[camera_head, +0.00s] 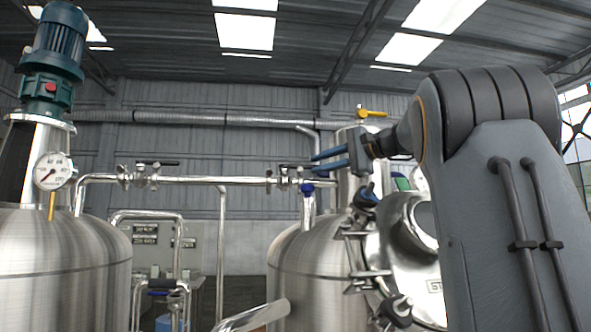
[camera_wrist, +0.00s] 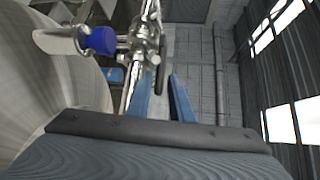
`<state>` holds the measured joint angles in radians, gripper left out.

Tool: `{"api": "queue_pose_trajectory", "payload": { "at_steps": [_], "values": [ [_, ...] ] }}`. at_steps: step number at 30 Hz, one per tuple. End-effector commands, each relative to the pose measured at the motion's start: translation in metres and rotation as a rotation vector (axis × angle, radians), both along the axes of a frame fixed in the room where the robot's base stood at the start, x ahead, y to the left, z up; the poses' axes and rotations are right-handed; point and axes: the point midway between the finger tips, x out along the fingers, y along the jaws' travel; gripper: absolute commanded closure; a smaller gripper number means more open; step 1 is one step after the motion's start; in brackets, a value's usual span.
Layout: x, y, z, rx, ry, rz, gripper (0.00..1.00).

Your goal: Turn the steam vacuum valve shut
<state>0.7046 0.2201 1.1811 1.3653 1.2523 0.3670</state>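No readable label marks the steam vacuum valve, so I cannot tell for certain which valve it is. The valve closest to my gripper (camera_head: 316,161) sits on the horizontal steel pipe and has a black lever handle (camera_head: 296,166). My gripper has two blue fingers, spread apart with nothing held. In the wrist view the open fingers (camera_wrist: 162,98) point toward the pipe, and the dark lever (camera_wrist: 160,66) shows just beyond their tips, roughly in line with the gap. The lever appears not to be gripped. A blue cap (camera_wrist: 100,40) hangs beside the valve.
Another black-handled valve (camera_head: 152,163) sits farther left on the pipe (camera_head: 215,181). A yellow-handled valve (camera_head: 371,113) tops the right column. Steel tanks stand left (camera_head: 62,265) and centre (camera_head: 300,265). A gauge (camera_head: 53,171) and blue-green motor (camera_head: 55,55) are at left.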

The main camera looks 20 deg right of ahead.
Motion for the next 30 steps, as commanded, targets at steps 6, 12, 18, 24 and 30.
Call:
{"api": "queue_pose_trajectory", "payload": {
  "at_steps": [6, 12, 18, 24, 30],
  "values": [
    [0.038, 0.023, -0.004, 0.002, 0.003, 0.004, 0.80],
    [0.063, 0.037, -0.008, 0.000, 0.001, 0.003, 0.80],
    [0.075, 0.043, -0.011, 0.001, 0.001, 0.001, 0.80],
    [0.077, 0.044, -0.012, 0.000, 0.000, 0.000, 0.80],
    [0.076, 0.044, -0.012, 0.000, 0.000, 0.000, 0.97]
  ]
}}
